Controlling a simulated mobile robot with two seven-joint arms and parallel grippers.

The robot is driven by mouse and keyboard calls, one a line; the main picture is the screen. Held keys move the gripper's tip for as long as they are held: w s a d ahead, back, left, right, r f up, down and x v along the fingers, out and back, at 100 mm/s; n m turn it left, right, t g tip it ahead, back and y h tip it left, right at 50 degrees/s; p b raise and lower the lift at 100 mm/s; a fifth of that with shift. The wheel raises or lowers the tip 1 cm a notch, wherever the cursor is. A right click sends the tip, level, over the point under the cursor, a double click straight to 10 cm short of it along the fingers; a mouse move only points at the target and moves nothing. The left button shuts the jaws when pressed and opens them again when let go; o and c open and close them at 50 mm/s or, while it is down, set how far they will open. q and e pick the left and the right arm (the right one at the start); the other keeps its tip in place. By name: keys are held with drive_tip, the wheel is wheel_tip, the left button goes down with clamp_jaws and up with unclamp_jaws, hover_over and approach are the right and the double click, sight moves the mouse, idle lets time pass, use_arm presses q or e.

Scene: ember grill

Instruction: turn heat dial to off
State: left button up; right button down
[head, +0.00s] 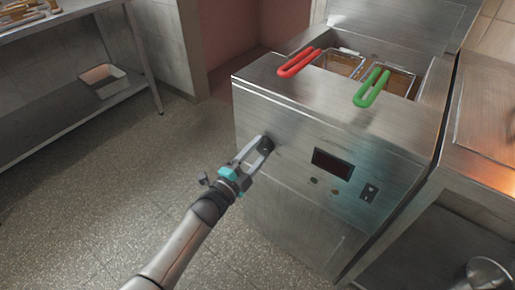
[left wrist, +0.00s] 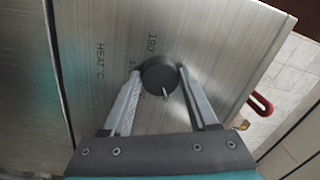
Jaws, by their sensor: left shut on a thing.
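The heat dial (left wrist: 159,74) is a round dark knob on the fryer's steel front panel, with a small pale pointer on it. In the head view the dial (head: 266,144) sits at the left of the front panel, partly covered by my left gripper (head: 263,146). My left gripper is shut on the dial, one finger on each side; it also shows in the left wrist view (left wrist: 157,80). My right gripper is not in view.
The fryer (head: 290,195) has a dark display (head: 332,164), small buttons and a switch (head: 369,191) right of the dial. Red (head: 299,62) and green (head: 371,88) basket handles stick out above the panel. A steel shelf with a tray (head: 103,80) stands at left; floor between is clear.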

use_arm(q)
drive_tip(key=n+p, duration=0.1)
drive_tip(key=n, duration=0.2)
drive_tip(key=shift+d, duration=0.1)
drive_tip(key=n+p, duration=0.1)
drive_tip(key=n, duration=0.2)
drive_tip(key=shift+s+y, duration=0.1)
drive_tip(key=shift+y, duration=0.2)
drive_tip(key=n+p, duration=0.1)
drive_tip(key=n, duration=0.2)
drive_tip(key=shift+d+n+p, duration=0.1)
drive_tip(key=shift+n+p, duration=0.35)
drive_tip(key=shift+n, duration=1.25)
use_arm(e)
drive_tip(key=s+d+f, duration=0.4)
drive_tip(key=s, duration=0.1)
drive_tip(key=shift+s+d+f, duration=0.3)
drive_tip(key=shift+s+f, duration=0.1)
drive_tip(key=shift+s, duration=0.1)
use_arm(q)
drive_tip(key=o, duration=1.4)
drive_tip(key=shift+s, duration=0.1)
